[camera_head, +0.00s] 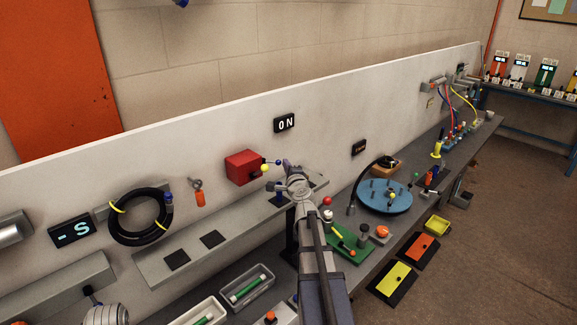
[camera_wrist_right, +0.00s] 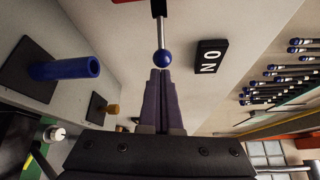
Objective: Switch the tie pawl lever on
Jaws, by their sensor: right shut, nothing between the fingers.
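A red box (camera_head: 243,167) is fixed to the white wall panel, and a short lever with a blue ball knob (camera_head: 278,161) sticks out from it. A black sign (camera_head: 285,123) above it reads ON. My right gripper (camera_head: 287,164) is at the knob, its fingers shut and empty. In the right wrist view the shut fingertips (camera_wrist_right: 160,72) are right at the blue ball (camera_wrist_right: 165,59) on its metal rod (camera_wrist_right: 158,25); whether they touch cannot be told. The ON sign (camera_wrist_right: 208,58) shows beside it. My left gripper is not clearly visible.
A grey shelf (camera_head: 225,235) runs along the panel below the red box. A coiled black hose (camera_head: 140,216) and an orange-handled tool (camera_head: 199,194) hang to the left. A blue round plate (camera_head: 384,197) and a green board (camera_head: 349,243) stand on the bench to the right.

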